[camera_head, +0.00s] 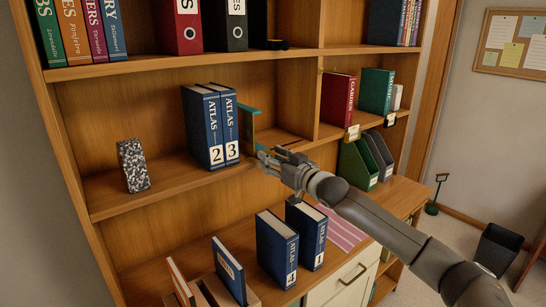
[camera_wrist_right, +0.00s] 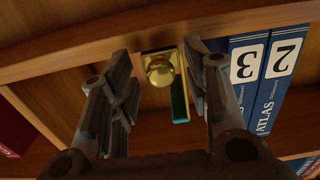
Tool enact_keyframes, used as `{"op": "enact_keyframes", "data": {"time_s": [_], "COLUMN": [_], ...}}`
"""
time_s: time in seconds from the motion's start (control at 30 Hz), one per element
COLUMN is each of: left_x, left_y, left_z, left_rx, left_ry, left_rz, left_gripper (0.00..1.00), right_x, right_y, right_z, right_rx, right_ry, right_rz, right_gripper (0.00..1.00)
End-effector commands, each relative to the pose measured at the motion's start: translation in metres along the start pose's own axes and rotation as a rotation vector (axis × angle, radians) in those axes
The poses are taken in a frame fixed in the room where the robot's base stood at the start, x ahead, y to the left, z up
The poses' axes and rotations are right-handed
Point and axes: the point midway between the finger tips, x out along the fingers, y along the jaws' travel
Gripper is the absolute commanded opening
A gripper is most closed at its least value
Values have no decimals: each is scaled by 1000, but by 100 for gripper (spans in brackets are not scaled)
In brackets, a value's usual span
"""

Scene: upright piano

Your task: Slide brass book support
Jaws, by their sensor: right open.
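The book support (camera_head: 250,118) stands on the middle shelf just right of the blue atlases 2 (camera_head: 205,130) and 3 (camera_head: 231,130). It shows teal edges in the head view. In the right wrist view its brass plate and round knob (camera_wrist_right: 160,72) show, with a teal strip beside them. My right gripper (camera_head: 264,154) is open at the front of the shelf, near the lower part of the support. In the wrist view its fingers (camera_wrist_right: 158,62) spread to both sides of the knob; contact cannot be told. My left gripper is not in view.
A speckled block (camera_head: 133,165) stands left on the same shelf. Bare shelf lies right of the support, up to an upright divider (camera_head: 318,95). Atlases 4 (camera_head: 277,250) and 1 (camera_head: 306,235) stand on the counter below.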

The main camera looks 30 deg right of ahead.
Motion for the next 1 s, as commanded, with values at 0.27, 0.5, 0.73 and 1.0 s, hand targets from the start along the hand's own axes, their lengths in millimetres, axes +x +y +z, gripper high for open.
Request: {"op": "enact_keyframes", "data": {"time_s": [0.27, 0.5, 0.73, 1.0], "left_x": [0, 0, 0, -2], "left_y": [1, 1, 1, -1], "left_z": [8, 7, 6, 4], "left_rx": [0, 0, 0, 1], "left_ry": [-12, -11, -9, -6], "left_rz": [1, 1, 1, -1], "left_gripper": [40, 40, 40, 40], "right_x": [1, 1, 1, 1], "right_y": [0, 0, 0, 0], "right_z": [0, 0, 0, 0], "right_rx": [0, 0, 0, 0], "right_ry": [0, 0, 0, -1], "right_rz": [-1, 0, 0, 0], "right_gripper": [44, 16, 0, 0]}}
